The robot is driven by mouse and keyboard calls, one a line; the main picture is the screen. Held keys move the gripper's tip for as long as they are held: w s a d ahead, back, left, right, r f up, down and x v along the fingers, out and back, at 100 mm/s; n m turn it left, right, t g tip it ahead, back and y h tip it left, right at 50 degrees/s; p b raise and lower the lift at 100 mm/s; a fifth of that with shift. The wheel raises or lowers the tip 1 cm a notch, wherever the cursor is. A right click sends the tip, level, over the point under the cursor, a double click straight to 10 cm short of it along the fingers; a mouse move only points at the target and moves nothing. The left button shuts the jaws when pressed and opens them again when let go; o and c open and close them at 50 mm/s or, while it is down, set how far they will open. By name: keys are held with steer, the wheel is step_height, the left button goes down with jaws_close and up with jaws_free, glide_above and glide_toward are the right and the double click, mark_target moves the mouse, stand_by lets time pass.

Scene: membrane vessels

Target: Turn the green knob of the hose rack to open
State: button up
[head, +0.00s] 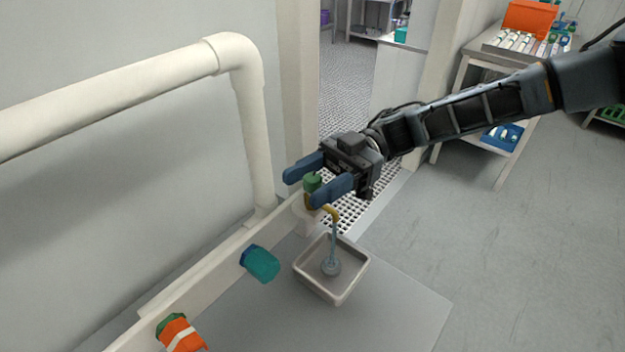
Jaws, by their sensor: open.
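The green knob (312,182) sits on top of a brass tap at the far end of the pale rack rail (215,268). My gripper (318,187) is open, with one blue finger on each side of the green knob. The near finger hides part of the knob and tap, and I cannot tell whether either finger touches it. From the brass spout (331,211), a bluish stream or thin tube runs down into a square grey basin (348,290); I cannot tell which.
A teal fitting (262,264) and an orange fitting with a green part (181,333) stick out from the rail nearer me. A thick cream pipe (120,87) bends down to the rail at left. A shelf cart (466,75) with tubes stands at upper right. The floor at right is clear.

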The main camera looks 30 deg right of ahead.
steer(key=w+d+b, duration=0.1)
steer(key=d+b, duration=0.1)
steer(key=d, duration=0.5)
steer(key=shift+d, duration=0.35)
